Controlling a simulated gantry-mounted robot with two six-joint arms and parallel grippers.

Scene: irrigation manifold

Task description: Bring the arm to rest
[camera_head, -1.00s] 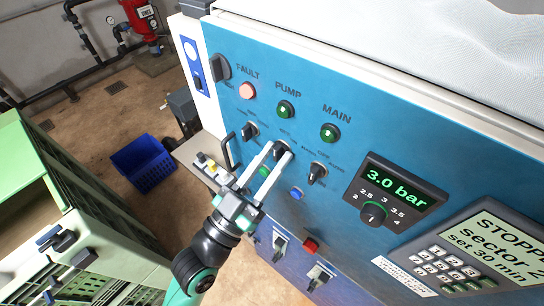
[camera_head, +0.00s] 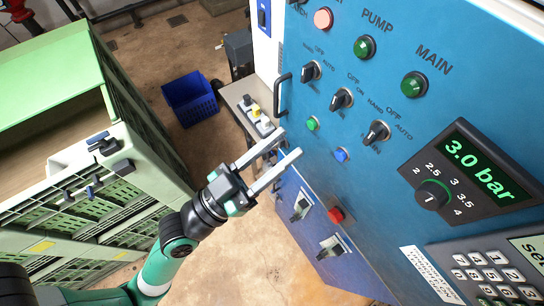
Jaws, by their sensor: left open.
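My left gripper (camera_head: 271,161) is in the camera_head view, in front of the blue control panel (camera_head: 392,65). Its two pale fingers are spread apart with nothing between them. The fingertips are below the green button (camera_head: 312,123) and to the left of the blue button (camera_head: 341,155); they look apart from the panel face. My left arm (camera_head: 172,250) reaches in from the lower left. My right gripper is out of view.
The panel has rotary switches (camera_head: 340,99), a red button (camera_head: 335,215), lower toggles (camera_head: 330,246) and a 3.0 bar display (camera_head: 478,170). A green crate stack (camera_head: 150,170) stands at left. A blue bin (camera_head: 190,98) sits on the floor. A small shelf (camera_head: 237,96) adjoins the panel.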

